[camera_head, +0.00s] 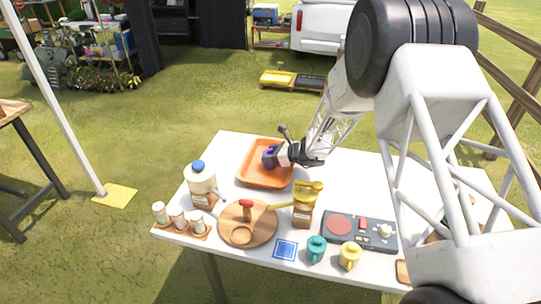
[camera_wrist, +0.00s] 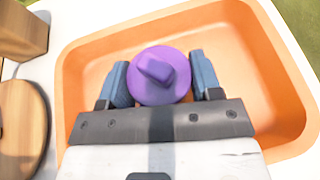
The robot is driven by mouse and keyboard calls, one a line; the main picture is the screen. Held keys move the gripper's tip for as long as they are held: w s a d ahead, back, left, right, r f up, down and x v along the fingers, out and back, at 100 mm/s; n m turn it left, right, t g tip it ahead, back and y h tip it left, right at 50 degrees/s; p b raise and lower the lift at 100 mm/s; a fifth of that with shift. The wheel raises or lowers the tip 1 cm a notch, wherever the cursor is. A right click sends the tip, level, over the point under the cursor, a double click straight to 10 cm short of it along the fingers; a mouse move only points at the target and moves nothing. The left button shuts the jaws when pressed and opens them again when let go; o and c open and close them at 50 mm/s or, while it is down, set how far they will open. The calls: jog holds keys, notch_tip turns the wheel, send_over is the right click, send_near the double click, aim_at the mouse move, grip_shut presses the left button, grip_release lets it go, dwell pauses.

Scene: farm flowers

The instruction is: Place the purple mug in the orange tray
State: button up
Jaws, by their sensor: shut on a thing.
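The orange tray (camera_head: 262,179) lies at the back left of the white table, and its floor and walls fill much of the wrist view (camera_wrist: 240,50). My gripper (camera_head: 273,157) is over the tray and shut on the purple mug (camera_head: 268,160). In the wrist view the mug (camera_wrist: 175,93) sits between the two blue fingers of my gripper (camera_wrist: 162,76), with a knob-like part, perhaps its handle, toward the camera. The mug is within the tray's outline. Whether it touches the tray floor I cannot tell.
A white jar with a blue lid (camera_head: 201,184) stands left of the tray.

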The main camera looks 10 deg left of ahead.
jog(key=o, duration=1)
jog(key=shift+f, duration=0.1)
jog(key=shift+r, duration=0.2)
jog(key=v, duration=1.2)
